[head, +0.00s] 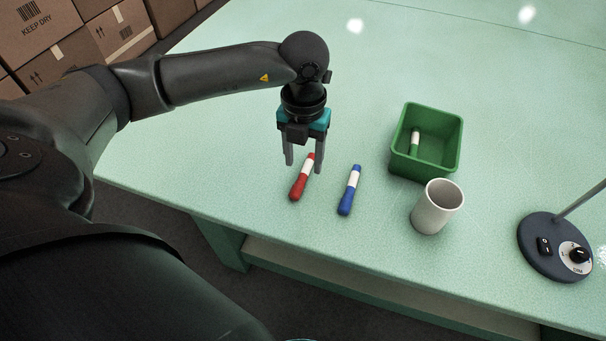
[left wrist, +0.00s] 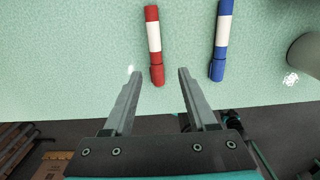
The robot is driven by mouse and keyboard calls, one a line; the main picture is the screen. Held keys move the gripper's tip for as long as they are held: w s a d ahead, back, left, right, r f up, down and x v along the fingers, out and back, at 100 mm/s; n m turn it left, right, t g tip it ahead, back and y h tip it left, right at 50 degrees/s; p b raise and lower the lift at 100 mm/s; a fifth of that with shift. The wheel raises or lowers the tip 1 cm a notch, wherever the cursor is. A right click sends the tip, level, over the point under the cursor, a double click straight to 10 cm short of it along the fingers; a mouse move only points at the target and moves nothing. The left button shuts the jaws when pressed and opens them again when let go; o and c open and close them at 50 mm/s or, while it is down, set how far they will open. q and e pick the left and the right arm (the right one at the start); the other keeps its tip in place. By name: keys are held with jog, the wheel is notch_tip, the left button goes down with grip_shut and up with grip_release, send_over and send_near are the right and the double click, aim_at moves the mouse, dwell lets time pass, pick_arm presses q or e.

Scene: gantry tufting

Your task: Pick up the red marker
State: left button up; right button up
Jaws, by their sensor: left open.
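The red marker (head: 298,187), with a white band, lies on the green table in the head view. In the left wrist view the red marker (left wrist: 157,75) lies ahead of the fingers, its near end close to the line between the tips. My left gripper (head: 303,167) is open and empty, its fingers pointing down by the far end of the marker. In the left wrist view the same left gripper (left wrist: 158,75) shows its two fingers spread apart. I cannot tell the exact height of the tips above the table. My right gripper is out of view.
A blue marker (head: 346,201) lies just right of the red one. A green bin (head: 436,170) holding a green marker (head: 415,139), a white cup (head: 432,218) and a lamp base (head: 541,258) stand further right. The table's front edge is close below the markers.

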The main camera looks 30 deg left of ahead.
aim_at(302, 178)
pick_arm(q)
jog(key=shift+f, duration=0.6)
jog(key=f, duration=0.2)
jog(key=f+b, duration=0.1)
jog(key=shift+w+a+f, duration=0.1)
jog(key=shift+a+f, duration=0.2)
jog(key=shift+f, duration=0.5)
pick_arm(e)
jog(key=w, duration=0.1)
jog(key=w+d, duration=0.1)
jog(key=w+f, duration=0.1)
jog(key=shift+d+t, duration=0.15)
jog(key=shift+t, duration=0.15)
pick_arm(q)
grip_shut()
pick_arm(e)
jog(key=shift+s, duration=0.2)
